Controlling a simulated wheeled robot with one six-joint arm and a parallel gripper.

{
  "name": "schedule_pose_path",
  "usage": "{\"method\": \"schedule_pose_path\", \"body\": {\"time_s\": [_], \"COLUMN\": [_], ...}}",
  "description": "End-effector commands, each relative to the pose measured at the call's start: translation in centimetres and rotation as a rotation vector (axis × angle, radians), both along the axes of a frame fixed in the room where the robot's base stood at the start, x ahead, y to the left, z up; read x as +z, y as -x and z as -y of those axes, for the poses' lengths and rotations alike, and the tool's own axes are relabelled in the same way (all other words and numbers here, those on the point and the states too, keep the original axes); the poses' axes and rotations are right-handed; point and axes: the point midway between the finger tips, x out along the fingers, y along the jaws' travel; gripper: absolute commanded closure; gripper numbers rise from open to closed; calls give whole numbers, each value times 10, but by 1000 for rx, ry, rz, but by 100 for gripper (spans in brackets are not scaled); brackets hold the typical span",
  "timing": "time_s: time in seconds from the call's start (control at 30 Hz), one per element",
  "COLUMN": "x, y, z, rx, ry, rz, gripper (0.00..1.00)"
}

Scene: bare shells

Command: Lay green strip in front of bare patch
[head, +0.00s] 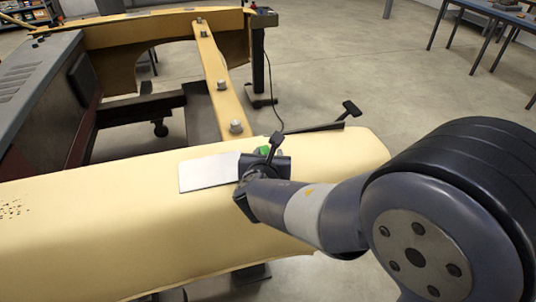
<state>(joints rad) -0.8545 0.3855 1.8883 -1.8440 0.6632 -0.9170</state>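A pale grey rectangle (208,172), which looks like the bare patch, lies on the cream-yellow body panel (130,215). My gripper (268,148) is at the panel's upper edge, just right of the rectangle, and its wrist covers the rectangle's right end. A small bit of green (265,150) shows between parts of my gripper. It may be the green strip, but most of it is hidden. I cannot tell whether the fingers are closed on it, or whether it touches the panel.
A dark bar with a black handle (348,110) sticks up behind the panel, right of my gripper. A yellow crossbeam with bolts (220,85) runs toward the back. Dark specks (10,208) mark the panel's left end. The panel's middle is clear. Tables (485,15) stand far right.

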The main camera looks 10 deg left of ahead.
Motion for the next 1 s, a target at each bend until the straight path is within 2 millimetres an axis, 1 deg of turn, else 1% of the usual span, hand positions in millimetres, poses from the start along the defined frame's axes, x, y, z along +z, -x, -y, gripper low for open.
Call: {"method": "schedule_pose_path", "body": {"time_s": [0.17,0.27,0.33,0.47,0.6,0.8,0.9,1.0], "x": [1,5,6,14,25,40,44,47], "y": [0,0,6,26,53,86,98,105], "z": [0,0,0,3,7,13,15,16], "rx": [0,0,2,4,5,5,4,2], "ry": [0,0,-1,-3,-3,-2,-2,-2], "rz": [0,0,1,2,1,2,2,1], "gripper": [61,61,61,61,61,61,61,61]}}
